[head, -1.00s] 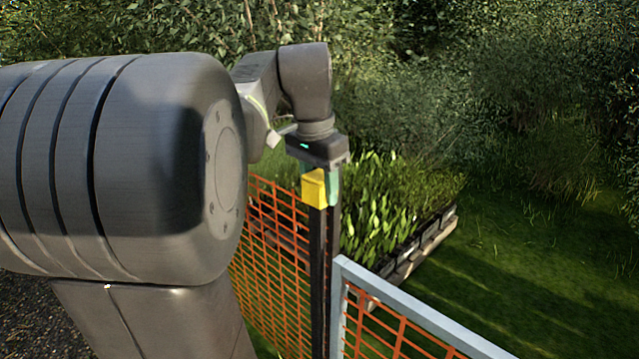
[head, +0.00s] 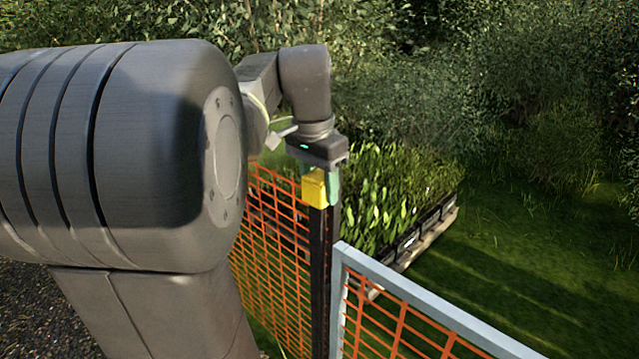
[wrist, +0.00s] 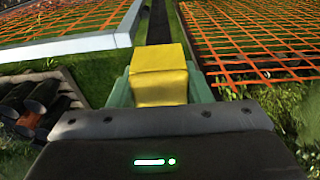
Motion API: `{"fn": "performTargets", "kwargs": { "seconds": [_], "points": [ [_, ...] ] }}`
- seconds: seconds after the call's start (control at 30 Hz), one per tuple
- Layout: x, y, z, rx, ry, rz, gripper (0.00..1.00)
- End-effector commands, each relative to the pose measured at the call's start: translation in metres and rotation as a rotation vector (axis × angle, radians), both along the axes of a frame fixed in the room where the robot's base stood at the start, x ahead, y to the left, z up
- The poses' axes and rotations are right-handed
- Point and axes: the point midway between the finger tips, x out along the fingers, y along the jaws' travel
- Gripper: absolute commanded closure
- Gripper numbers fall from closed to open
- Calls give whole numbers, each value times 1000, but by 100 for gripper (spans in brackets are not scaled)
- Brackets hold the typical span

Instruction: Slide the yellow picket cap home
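The yellow picket cap (head: 314,188) is at the top of a dark upright post (head: 319,285) by the fence. It looks upright and in line with the post; how far it sits over the post top cannot be told. My gripper (wrist: 159,90) points down from above, and its green fingers lie against both sides of the cap, shut on it. In the head view my gripper (head: 319,182) shows one finger clearly at the cap's right side. In the wrist view the cap (wrist: 159,75) fills the space between the fingers and hides the post top.
Orange mesh fencing (head: 270,260) runs left of the post. A grey-framed mesh panel (head: 430,300) starts close at its right. Behind stands a pallet of plant crates (head: 425,225). Open grass (head: 530,250) lies to the right, dense bushes behind.

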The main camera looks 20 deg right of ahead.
Motion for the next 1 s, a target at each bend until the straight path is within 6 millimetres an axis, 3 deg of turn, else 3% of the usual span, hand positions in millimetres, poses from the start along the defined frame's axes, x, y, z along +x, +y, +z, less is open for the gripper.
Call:
{"fn": "performTargets", "kwargs": {
  "seconds": [0.03,0.1,0.4,0.53,1.0],
  "points": [
    [0,0,0,0,0,0,45],
    [0,0,0,0,0,0,32],
    [0,0,1,-1,-1,0,32],
    [0,1,12,-1,-3,0,32],
    [-4,12,111,-2,-4,1,32]
  ]
}}
